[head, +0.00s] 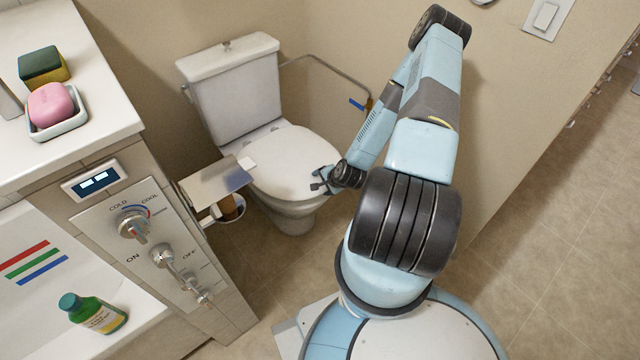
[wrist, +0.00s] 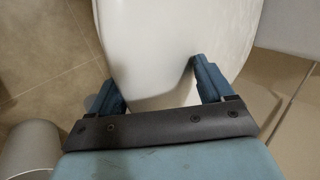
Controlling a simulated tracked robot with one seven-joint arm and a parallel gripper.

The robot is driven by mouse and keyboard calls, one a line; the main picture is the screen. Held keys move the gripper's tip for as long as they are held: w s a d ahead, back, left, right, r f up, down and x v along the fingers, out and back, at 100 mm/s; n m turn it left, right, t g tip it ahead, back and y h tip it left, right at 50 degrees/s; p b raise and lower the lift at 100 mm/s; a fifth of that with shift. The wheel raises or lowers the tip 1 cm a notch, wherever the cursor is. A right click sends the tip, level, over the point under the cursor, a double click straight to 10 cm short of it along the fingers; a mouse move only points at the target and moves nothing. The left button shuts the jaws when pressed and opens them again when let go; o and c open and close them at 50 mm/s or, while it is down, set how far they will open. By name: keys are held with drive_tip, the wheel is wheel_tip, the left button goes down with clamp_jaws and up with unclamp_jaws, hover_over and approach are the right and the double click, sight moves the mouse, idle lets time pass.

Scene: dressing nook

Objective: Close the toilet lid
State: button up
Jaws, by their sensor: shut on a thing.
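The toilet (head: 237,90) stands against the back wall, with its white lid (head: 290,160) lying down flat over the bowl. The lid also fills the upper middle of the wrist view (wrist: 170,45). My gripper (head: 320,182) is at the lid's front right edge. In the wrist view my gripper (wrist: 158,85) has its two blue fingers apart, with the white front edge of the lid between them. The exact contact of the fingertips is hard to see.
A toilet paper holder (head: 217,185) with a metal cover sticks out left of the bowl. A grab rail (head: 325,75) is on the wall behind. The vanity counter (head: 95,60) stands at left with a pink soap (head: 52,104). Floor (head: 540,230) is clear at right.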

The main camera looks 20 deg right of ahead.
drive_tip(key=v, duration=1.1)
drive_tip(key=shift+s+r, duration=0.2)
drive_tip(key=shift+c, duration=0.8)
drive_tip(key=w+r+n+g+h, duration=0.15)
drive_tip(key=r+n, duration=0.35)
drive_tip(key=r, duration=1.1)
drive_tip(key=w+r+n+g+h, duration=0.1)
drive_tip(key=w+r+n+h, duration=0.3)
drive_tip(key=r, duration=1.2)
drive_tip(key=s+a+r+n+y, duration=0.1)
drive_tip(key=s+a+r+n, duration=0.15)
drive_tip(key=s+r, duration=0.4)
drive_tip(key=s+a+r+n+y, duration=0.1)
drive_tip(key=s+a+r, duration=0.25)
drive_tip(key=r, duration=0.65)
drive_tip(key=s+a+r+n+y, duration=0.1)
drive_tip(key=s+a+r+n, duration=0.1)
drive_tip(key=s+a+r, duration=0.3)
drive_tip(key=s+r, duration=0.3)
drive_tip(key=s, duration=0.4)
drive_tip(key=shift+r+t, duration=0.3)
drive_tip(key=shift+t, duration=0.05)
